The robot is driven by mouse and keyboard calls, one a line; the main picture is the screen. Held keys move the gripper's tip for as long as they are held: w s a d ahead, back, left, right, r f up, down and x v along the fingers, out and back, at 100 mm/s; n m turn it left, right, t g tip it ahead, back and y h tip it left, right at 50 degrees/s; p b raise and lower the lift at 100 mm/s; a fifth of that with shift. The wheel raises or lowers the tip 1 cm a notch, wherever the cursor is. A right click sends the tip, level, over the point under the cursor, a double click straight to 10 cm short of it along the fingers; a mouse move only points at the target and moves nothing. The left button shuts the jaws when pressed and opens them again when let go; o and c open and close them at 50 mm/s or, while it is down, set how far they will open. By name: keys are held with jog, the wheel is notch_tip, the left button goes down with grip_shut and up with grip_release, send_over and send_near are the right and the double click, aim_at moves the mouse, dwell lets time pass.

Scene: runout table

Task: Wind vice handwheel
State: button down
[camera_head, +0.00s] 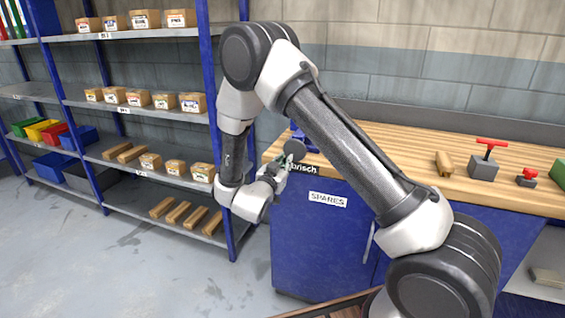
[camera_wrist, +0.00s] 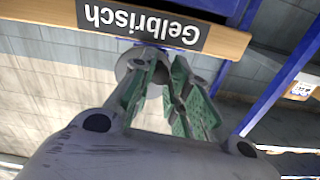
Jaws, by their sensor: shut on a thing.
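The vice handwheel is a grey disc (camera_head: 295,150) at the bench's left front corner. A blue vice body (camera_head: 301,138) shows behind it, partly hidden by my arm. In the wrist view, which is upside down, the grey handwheel (camera_wrist: 130,64) sits just beyond the fingers, beside the bench edge. My gripper (camera_head: 283,166) is at the handwheel, in front of the bench. In the wrist view its green-padded fingers (camera_wrist: 168,75) are shut on the handwheel at its near side. The exact contact is hidden between the pads.
A blue cabinet (camera_head: 310,235) marked SPARES stands below. A wood block (camera_head: 444,163) and a red-handled grey block (camera_head: 484,166) lie right. Blue-framed shelves (camera_head: 160,110) stand close left.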

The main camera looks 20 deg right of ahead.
jog(key=shift+s+f+n, duration=0.1)
jog(key=shift+n, duration=0.2)
jog(key=shift+d+n, duration=0.15)
jog(key=shift+n, duration=0.35)
jog(key=c, duration=1.4)
grip_release()
jog(key=shift+c, duration=0.2)
